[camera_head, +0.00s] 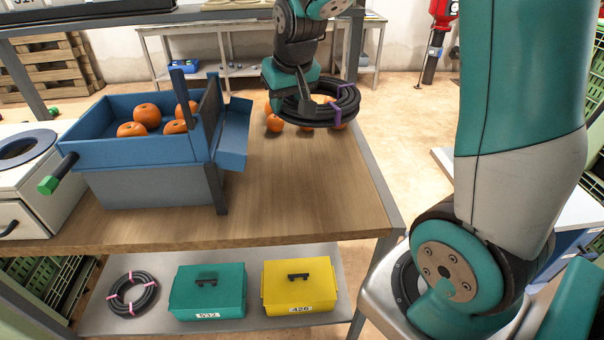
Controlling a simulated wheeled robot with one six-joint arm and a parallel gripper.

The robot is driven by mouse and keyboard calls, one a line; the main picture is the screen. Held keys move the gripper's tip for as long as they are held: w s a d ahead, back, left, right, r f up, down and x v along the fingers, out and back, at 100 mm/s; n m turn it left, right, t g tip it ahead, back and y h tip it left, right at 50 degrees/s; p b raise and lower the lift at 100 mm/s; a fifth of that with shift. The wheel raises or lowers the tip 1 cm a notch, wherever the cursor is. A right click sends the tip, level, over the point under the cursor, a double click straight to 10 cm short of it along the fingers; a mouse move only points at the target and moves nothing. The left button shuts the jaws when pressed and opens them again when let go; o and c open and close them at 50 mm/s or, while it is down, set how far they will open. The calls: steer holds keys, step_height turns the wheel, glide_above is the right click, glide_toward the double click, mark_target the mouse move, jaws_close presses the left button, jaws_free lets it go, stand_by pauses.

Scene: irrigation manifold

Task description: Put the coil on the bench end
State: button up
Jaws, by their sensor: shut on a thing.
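A black coil (350,100) with purple ties is held by my gripper (302,92) above the far right part of the wooden bench (300,190). My gripper is shut on the coil's left part. The fingertips are partly hidden by the coil and hard to make out. The coil hangs close over several oranges (274,123), and I cannot tell whether it touches them. The near right end of the bench top is bare. A second black coil (121,291) with pink ties lies on the lower shelf (255,325).
A blue sorting box (120,152) with oranges stands on the bench's left half, its chute facing right. A green toolbox (208,292) and a yellow toolbox (300,287) sit on the lower shelf. A white unit (30,185) stands at the left.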

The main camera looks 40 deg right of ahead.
glide_above(289, 180)
steer(key=s, duration=0.1)
step_height(289, 180, down, 14)
steer(key=shift+s+f, duration=0.15)
steer(key=shift+f, duration=0.05)
steer(key=shift+a+f, duration=0.1)
steer(key=shift+f, duration=2.35)
steer(key=o, duration=1.1)
steer(key=shift+f, duration=0.1)
steer(key=d+v, duration=0.1)
steer(key=v, duration=1)
steer(key=s+a+r+n+g+y, duration=0.1)
steer(key=s+a+r+n, duration=0.2)
steer(key=s+a, duration=0.3)
steer(key=s+a+r+n+g+y, duration=0.2)
steer(key=s+a+r+n, duration=0.1)
steer(key=s+a+r, duration=0.2)
steer(key=s+a+r+n+g+y, duration=0.1)
steer(key=s+a+r+n+y, duration=0.1)
steer(key=s+a, duration=0.6)
steer(key=shift+s+a+r+n, duration=0.15)
steer(key=shift+a+r+n, duration=0.15)
steer(key=shift+a+r, duration=0.25)
steer(key=shift+s+a+r+n, duration=0.15)
steer(key=shift+a+r+n, duration=0.2)
steer(key=shift+r, duration=0.4)
